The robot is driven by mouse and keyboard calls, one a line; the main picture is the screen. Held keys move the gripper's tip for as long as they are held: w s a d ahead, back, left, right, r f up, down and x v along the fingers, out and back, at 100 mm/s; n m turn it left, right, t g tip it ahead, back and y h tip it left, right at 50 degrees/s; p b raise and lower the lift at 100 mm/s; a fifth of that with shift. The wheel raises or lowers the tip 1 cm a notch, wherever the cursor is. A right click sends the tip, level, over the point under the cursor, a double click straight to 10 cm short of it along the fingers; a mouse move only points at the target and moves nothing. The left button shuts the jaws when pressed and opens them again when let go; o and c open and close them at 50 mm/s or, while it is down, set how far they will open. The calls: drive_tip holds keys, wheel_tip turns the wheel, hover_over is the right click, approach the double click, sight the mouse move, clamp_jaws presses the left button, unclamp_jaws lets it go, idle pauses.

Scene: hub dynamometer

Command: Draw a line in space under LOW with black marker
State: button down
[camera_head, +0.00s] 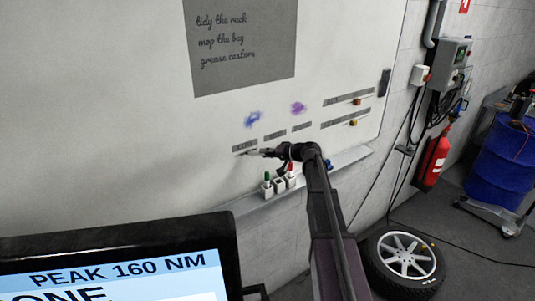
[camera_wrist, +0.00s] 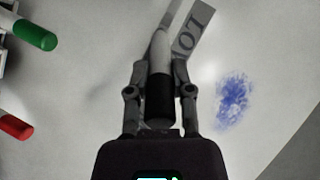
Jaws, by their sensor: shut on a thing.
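My gripper (camera_head: 270,153) is shut on a marker with a black section (camera_wrist: 159,98) and a pale body. In the wrist view, my gripper's fingers (camera_wrist: 160,92) sit on both sides of the black section. The marker's pale end points away from me at the grey label (camera_wrist: 190,35), whose letters appear to read LOW, partly covered. In the head view, this label (camera_head: 245,145) is the leftmost strip on the whiteboard (camera_head: 215,130), and the marker's end is just below it. I cannot tell whether the end touches the board or whether any line is there.
Green (camera_head: 267,176) and red (camera_head: 290,169) markers stand in holders on the ledge (camera_head: 340,160) below. Other label strips (camera_head: 275,135) run to the right. Blue (camera_head: 253,119) and purple (camera_head: 298,108) smudges are above them. A screen (camera_head: 110,275) fills the lower left.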

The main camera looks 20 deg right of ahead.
drive_tip(key=shift+a, duration=0.15)
idle(0.3)
drive_tip(key=shift+s+a, duration=0.2)
drive_tip(key=shift+a, duration=0.35)
drive_tip(key=shift+a, duration=0.15)
drive_tip(key=shift+s+a, duration=0.25)
drive_tip(key=shift+a, duration=0.3)
drive_tip(key=shift+a, duration=0.1)
idle(0.3)
drive_tip(key=shift+s+a, duration=0.15)
drive_tip(key=shift+a, duration=0.4)
drive_tip(key=shift+a, duration=0.1)
drive_tip(key=shift+s+a, duration=0.25)
drive_tip(key=shift+a, duration=0.35)
